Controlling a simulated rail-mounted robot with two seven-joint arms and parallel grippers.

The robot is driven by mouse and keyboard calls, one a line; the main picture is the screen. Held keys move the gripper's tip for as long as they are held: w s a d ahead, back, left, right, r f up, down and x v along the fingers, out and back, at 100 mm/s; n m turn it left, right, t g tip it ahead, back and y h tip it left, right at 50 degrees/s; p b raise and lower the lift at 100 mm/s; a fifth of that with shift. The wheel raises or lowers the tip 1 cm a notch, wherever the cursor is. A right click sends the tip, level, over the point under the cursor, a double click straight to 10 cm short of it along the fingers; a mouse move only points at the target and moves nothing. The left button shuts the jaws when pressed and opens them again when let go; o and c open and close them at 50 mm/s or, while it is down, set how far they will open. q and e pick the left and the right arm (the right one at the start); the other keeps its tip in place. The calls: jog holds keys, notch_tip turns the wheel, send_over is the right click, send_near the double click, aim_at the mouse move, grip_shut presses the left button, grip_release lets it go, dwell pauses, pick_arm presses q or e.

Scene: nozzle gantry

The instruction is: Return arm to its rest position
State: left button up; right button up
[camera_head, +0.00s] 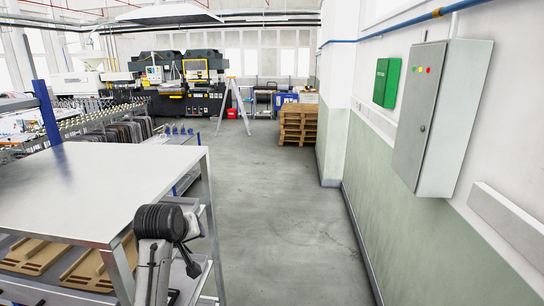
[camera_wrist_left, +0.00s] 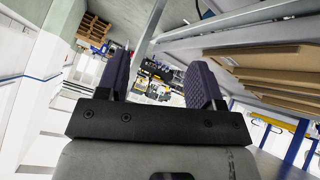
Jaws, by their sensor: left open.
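My left gripper (camera_wrist_left: 162,75) shows in the left wrist view with its two dark, ribbed fingers well apart and nothing between them. In the head view, part of my left arm stands at the bottom, close to the right edge of the metal table (camera_head: 105,180). Its gripper is not clearly seen there. My right arm and gripper are in neither view.
Tan trays (camera_head: 90,270) lie on the shelf under the table; they also show in the left wrist view (camera_wrist_left: 265,60). A grey cabinet (camera_head: 440,115) hangs on the right wall. Wooden pallets (camera_head: 298,125) stand farther back. The aisle floor (camera_head: 280,215) is clear.

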pick_arm(q)
jog(key=s+r+m+t+p, duration=0.25)
jog(key=s+m+t, duration=0.2)
jog(key=s, duration=0.85)
jog(key=s+f+g+p, duration=0.2)
jog(key=s+f, duration=0.6)
jog(key=s, duration=0.4)
jog(key=s+f+m+g+p, duration=0.1)
jog(key=s+f+g+p, duration=0.2)
jog(key=s+f, duration=0.5)
jog(key=s+f+m+g+p, duration=0.1)
jog(key=s+f+g+p, duration=0.2)
jog(key=s+f, duration=0.5)
jog(key=s+g, duration=0.1)
jog(key=s, duration=0.9)
jog(key=shift+f, duration=0.35)
jog(key=shift+a, duration=0.1)
